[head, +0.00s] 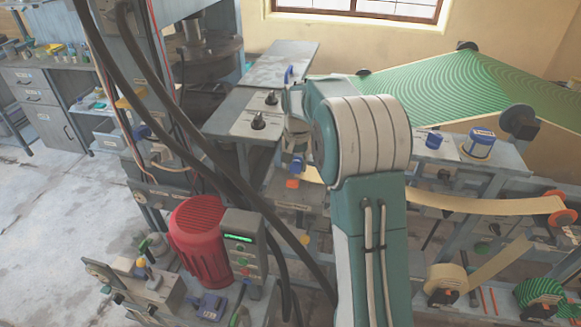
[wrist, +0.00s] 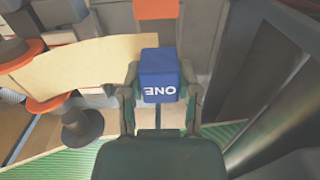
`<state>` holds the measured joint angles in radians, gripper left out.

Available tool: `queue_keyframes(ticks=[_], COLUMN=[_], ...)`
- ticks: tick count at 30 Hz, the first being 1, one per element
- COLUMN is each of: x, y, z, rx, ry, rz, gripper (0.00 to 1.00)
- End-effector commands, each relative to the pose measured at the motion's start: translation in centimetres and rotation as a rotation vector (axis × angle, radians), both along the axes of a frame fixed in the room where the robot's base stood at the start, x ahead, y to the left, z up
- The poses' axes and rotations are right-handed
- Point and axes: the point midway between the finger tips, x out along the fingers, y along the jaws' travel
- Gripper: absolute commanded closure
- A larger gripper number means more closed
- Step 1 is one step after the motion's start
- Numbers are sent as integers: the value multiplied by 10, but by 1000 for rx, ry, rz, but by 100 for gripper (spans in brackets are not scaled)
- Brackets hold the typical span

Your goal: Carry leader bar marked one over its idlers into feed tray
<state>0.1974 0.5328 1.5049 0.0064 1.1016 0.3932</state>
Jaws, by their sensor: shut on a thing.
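The leader bar (wrist: 160,72) is a blue block marked ONE, upside down in the wrist view. My gripper (wrist: 160,85) is shut on it, one finger on each side. A cream web (wrist: 95,62) runs from the bar's left side toward an orange-flanged roller (wrist: 45,85). In the head view, my gripper (head: 297,160) is partly hidden by my arm, with blue showing at it. The cream web (head: 450,203) stretches right to an orange-flanged idler (head: 552,204). I cannot tell which part is the feed tray.
An orange block (wrist: 155,8) lies just beyond the bar. A dark post (wrist: 275,100) stands close on the right. In the head view, a red motor (head: 200,240), a control box (head: 243,250) and black hoses (head: 200,150) are left of my arm. Green-patterned sheets (head: 470,85) lie behind.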

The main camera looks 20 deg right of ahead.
Motion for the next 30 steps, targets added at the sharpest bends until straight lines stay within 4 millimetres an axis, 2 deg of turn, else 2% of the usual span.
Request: queue_keyframes(ticks=[12, 30], x=[28, 26], y=[-12, -13], z=[-13, -62], rx=[-7, -4], ry=[0, 1], rz=[0, 1], gripper=[100, 100])
